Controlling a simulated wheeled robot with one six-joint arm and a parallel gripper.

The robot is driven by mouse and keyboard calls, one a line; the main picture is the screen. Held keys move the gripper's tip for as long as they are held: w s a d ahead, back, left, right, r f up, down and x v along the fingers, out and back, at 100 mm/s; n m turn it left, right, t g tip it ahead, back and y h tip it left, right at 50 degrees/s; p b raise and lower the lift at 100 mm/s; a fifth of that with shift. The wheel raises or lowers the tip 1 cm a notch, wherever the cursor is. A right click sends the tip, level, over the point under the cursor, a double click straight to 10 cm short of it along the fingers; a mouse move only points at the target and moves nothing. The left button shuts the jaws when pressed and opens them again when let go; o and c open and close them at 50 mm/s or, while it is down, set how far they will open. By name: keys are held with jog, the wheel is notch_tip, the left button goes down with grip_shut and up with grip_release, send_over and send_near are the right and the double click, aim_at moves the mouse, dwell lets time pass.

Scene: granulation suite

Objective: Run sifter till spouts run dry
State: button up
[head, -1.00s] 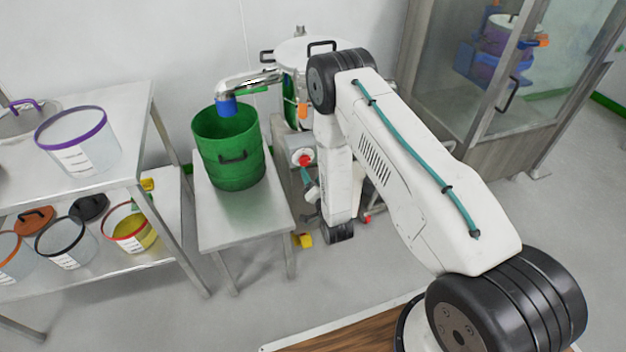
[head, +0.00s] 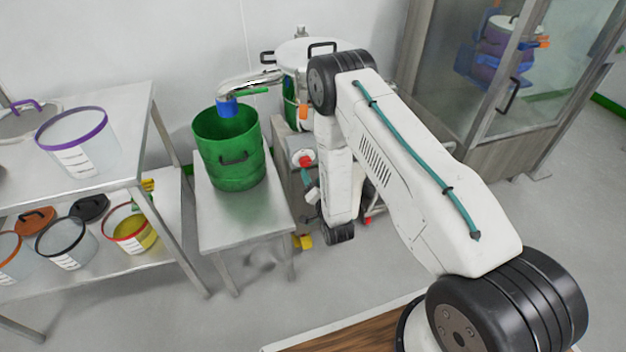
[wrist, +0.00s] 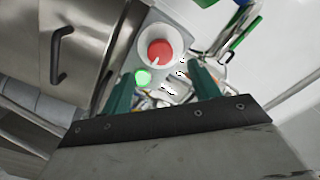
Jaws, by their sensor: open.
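The sifter (head: 296,52), a round steel machine with a pale lid, stands against the back wall, partly hidden by my arm. Its side spout ends in a blue sleeve (head: 227,107) over a green drum (head: 232,160); flow there is too small to tell. A red mushroom button (head: 302,160) on a white round base is on the sifter's stand. In the wrist view the red button (wrist: 159,52) lies ahead of the fingers, with a lit green button (wrist: 143,77) beside it. My gripper (wrist: 163,84) is open, its teal fingers apart with nothing visibly held.
A steel bench (head: 240,222) carries the green drum. A two-level steel rack (head: 110,172) with several clear tubs stands at the left. A glass-walled cabinet (head: 505,110) with a purple drum inside stands at the right. Grey floor between is partly clear.

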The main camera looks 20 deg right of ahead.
aim_at(306, 164)
jog(key=shift+w, duration=0.1)
jog(key=w, duration=0.7)
jog(key=shift+w, duration=0.35)
jog(key=c, duration=1)
